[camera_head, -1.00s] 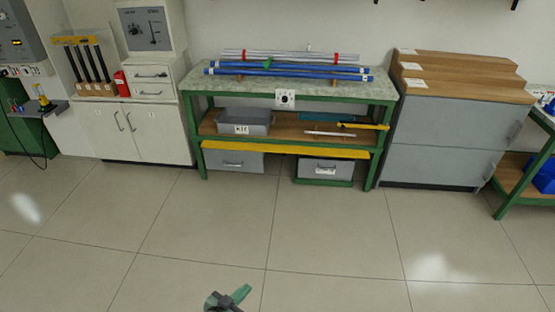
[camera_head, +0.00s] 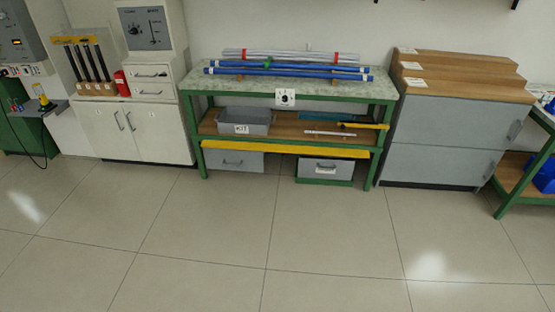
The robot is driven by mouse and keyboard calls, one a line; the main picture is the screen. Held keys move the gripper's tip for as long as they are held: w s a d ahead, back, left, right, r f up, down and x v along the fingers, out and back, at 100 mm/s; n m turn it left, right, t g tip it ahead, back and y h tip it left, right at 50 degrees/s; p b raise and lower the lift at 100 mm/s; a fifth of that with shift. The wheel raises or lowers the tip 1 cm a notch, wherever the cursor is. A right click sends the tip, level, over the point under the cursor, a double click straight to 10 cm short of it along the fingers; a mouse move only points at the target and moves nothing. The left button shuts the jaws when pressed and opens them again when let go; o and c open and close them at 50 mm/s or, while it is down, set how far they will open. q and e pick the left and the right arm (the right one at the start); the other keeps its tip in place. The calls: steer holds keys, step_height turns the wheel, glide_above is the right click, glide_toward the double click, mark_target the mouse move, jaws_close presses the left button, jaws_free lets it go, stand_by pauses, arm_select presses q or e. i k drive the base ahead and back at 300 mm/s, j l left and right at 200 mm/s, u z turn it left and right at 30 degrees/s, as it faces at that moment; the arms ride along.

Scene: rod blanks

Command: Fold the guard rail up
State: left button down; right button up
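A long yellow rail (camera_head: 285,149) runs along the front of the green-framed workbench (camera_head: 290,100), just below the edge of its wooden lower shelf (camera_head: 290,126). It looks folded down, lying below the shelf's front edge and above the grey drawers. It is the only thing here that looks like a guard rail; its hinges are too small to make out. Neither of my grippers is in view.
Blue and silver rods (camera_head: 290,71) lie on the bench top. A grey bin (camera_head: 243,122) and a yellow tool (camera_head: 362,125) sit on the shelf. A white cabinet (camera_head: 150,133) stands left, a grey cabinet (camera_head: 445,135) right. The floor in front (camera_head: 270,235) is clear.

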mark_target(283, 149)
steer(key=i+l, duration=0.15)
steer(key=i, duration=0.5)
steer(key=i+l, duration=0.15)
steer(key=i, duration=0.55)
steer(key=i+l, duration=0.15)
steer(key=i, duration=0.5)
steer(key=i+l, duration=0.15)
steer(key=i, duration=0.5)
